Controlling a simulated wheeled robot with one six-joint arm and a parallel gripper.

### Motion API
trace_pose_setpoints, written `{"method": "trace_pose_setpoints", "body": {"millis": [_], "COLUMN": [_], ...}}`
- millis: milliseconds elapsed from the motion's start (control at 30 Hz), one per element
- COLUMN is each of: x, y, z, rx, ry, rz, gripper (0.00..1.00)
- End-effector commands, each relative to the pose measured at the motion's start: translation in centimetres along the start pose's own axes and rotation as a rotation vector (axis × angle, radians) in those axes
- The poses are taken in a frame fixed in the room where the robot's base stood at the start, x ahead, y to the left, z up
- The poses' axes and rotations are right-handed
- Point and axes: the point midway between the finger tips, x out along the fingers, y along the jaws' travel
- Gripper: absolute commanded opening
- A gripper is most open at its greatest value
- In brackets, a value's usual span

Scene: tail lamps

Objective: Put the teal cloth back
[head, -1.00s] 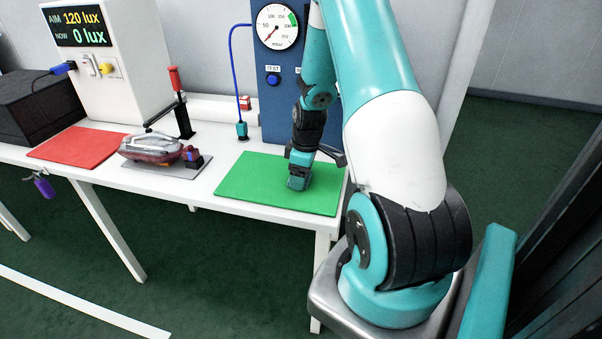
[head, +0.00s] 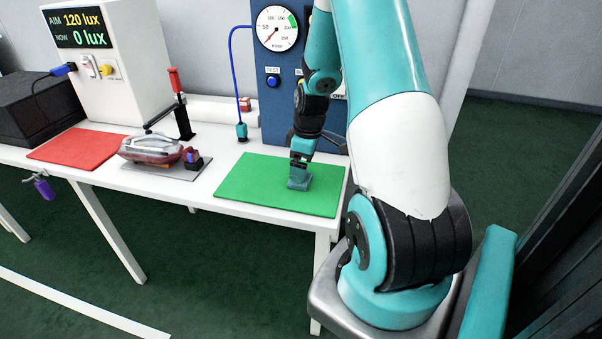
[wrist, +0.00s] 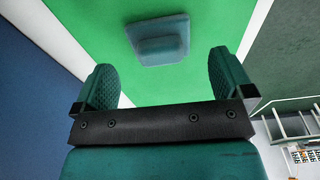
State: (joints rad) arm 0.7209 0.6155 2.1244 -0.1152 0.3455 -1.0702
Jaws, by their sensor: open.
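The teal cloth (head: 299,183) lies on the green mat (head: 245,187) at the right part of the white table. In the wrist view it shows as a small folded teal pad with a raised middle (wrist: 160,46), ahead of the fingertips. My gripper (head: 301,164) is above the cloth, pointing down. In the wrist view my gripper (wrist: 172,82) has its two fingers wide apart with nothing between them, and the cloth is apart from them.
A tail lamp (head: 152,149) sits on a grey plate beside a red-handled clamp (head: 181,115). A red mat (head: 76,147) lies further left. A blue panel with a gauge (head: 277,28) stands behind the green mat. The green mat's left part is clear.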

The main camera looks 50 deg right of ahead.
Motion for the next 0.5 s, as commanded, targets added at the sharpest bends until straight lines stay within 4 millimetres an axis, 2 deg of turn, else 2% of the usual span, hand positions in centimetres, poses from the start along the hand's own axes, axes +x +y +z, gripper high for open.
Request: {"method": "trace_pose_setpoints", "body": {"millis": [100, 233, 400, 500], "x": [-3.0, -5.5, -7.5, -7.9], "y": [0.1, 0.1, 0.0, 0.0], "z": [0.0, 0.0, 0.0, 0.0], "rx": [0.000, 0.000, 0.000, 0.000], "ry": [0.003, 0.003, 0.001, 0.000], "rz": [0.006, 0.004, 0.002, 0.001], "gripper": [0.99, 0.99, 0.99, 0.99]}}
